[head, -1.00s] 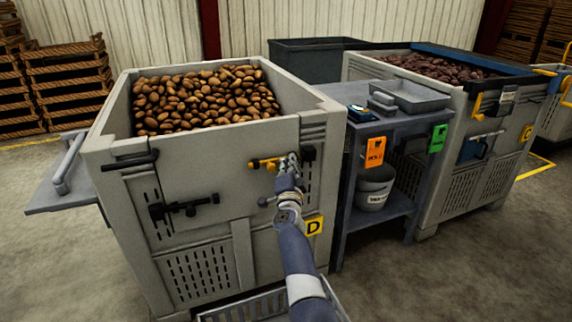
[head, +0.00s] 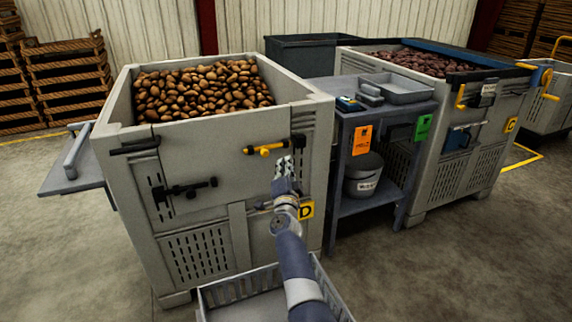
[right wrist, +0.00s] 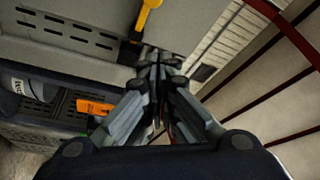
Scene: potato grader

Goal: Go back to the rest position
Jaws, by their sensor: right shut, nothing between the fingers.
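My right gripper (head: 284,165) is shut and empty in front of the grey bin marked D (head: 195,232). Its closed fingers also show in the right wrist view (right wrist: 158,75). A black latch with a yellow handle (head: 266,149) is on the bin's front, just up and left of the fingers in the head view, with a visible gap. The yellow handle also shows in the right wrist view (right wrist: 148,16). My left gripper is not in view.
Potatoes (head: 200,88) fill bin D. A grey stand (head: 375,206) with trays is close on the right, then another bin (head: 450,165) of darker potatoes. A grey crate (head: 222,292) sits low in front. A side shelf (head: 72,172) juts out left.

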